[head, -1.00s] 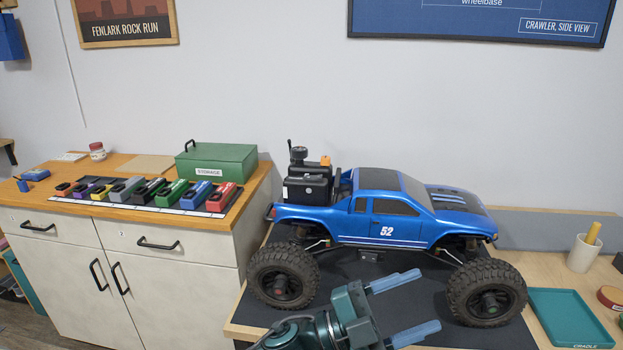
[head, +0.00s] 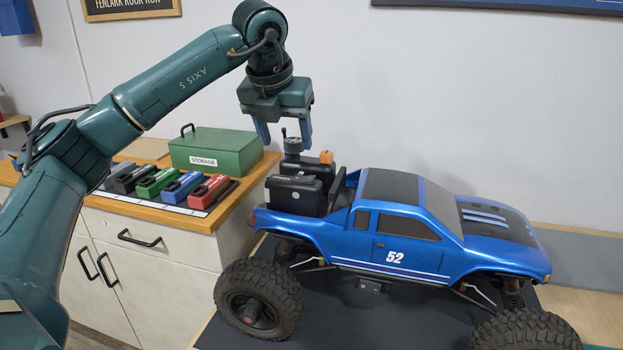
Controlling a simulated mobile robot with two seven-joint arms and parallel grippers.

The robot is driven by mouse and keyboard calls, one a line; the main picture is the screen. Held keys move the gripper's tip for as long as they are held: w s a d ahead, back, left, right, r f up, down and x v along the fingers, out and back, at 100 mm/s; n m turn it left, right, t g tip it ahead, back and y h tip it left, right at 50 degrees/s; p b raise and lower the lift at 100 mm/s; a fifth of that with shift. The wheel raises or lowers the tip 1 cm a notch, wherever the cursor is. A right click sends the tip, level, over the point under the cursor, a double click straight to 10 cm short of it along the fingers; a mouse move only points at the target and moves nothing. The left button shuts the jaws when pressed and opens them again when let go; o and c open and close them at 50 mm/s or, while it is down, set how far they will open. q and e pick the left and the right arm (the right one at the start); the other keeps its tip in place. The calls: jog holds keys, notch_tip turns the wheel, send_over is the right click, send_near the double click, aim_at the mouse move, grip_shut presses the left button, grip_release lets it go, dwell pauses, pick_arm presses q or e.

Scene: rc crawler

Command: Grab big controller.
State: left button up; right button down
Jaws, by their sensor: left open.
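The big controller (head: 296,193) is a black boxy unit with a knob on top and an orange part beside it. It sits upright in the rear bed of the blue crawler truck (head: 400,235), marked 52. My left gripper (head: 285,145) points down just above it, open and empty. Its two blue fingers appear on either side of the knob's top, but I cannot tell the exact depth between them. The lower part of the controller is hidden by the truck's bed side. My right gripper is not in view.
The truck stands on a dark mat (head: 350,320) on the bench. To the left, a wooden-topped cabinet (head: 150,245) holds a green storage box (head: 212,150) and a row of coloured packs (head: 160,182). A wall stands behind.

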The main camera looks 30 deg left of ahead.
aim_at(294, 179)
pick_arm(q)
jog(key=x, duration=0.7)
jog(key=shift+w+a+f, duration=0.15)
jog(key=shift+a, duration=0.05)
jog(key=shift+p+x, duration=0.6)
jog(key=shift+x, duration=2.15)
jog(key=shift+c, duration=0.2)
jog(key=c, duration=1.3)
jog(key=shift+o, duration=0.2)
